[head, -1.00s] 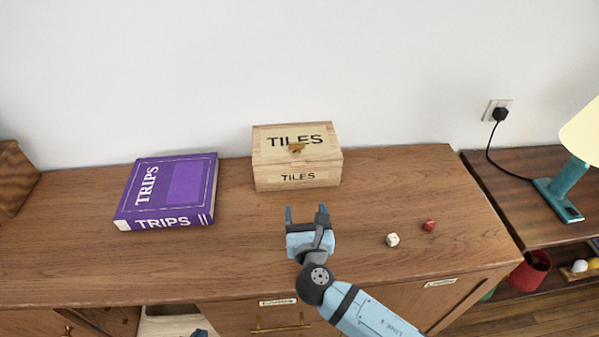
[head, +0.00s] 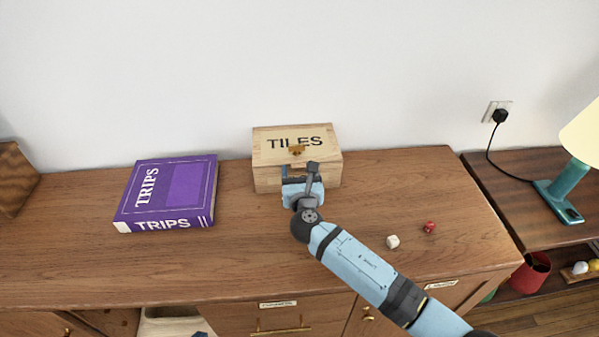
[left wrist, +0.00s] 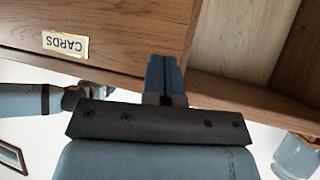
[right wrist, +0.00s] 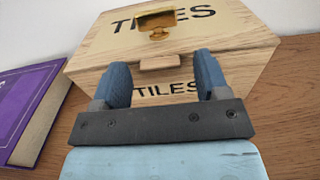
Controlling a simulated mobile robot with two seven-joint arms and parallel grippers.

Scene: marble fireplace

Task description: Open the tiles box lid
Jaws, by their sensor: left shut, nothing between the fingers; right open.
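The wooden tiles box (head: 264,180) stands near the back of the cabinet top with its lid (head: 268,144) closed. A gold knob (head: 297,150) shows on the lid, and in the right wrist view the knob (right wrist: 156,21) sits above a small wooden tab (right wrist: 160,62) at the lid's front edge. My right gripper (head: 299,172) is open and empty at the box's front, its fingers (right wrist: 162,82) on either side of the tab. I cannot tell whether they touch the box. My left gripper (left wrist: 164,78) is shut and empty, low by the cabinet front.
A purple TRIPS book (head: 168,193) lies left of the box. A white die (head: 392,242) and a red die (head: 430,227) lie to the right. A teal lamp (head: 568,185) stands on the lower shelf at right. The cabinet top between box and book is clear.

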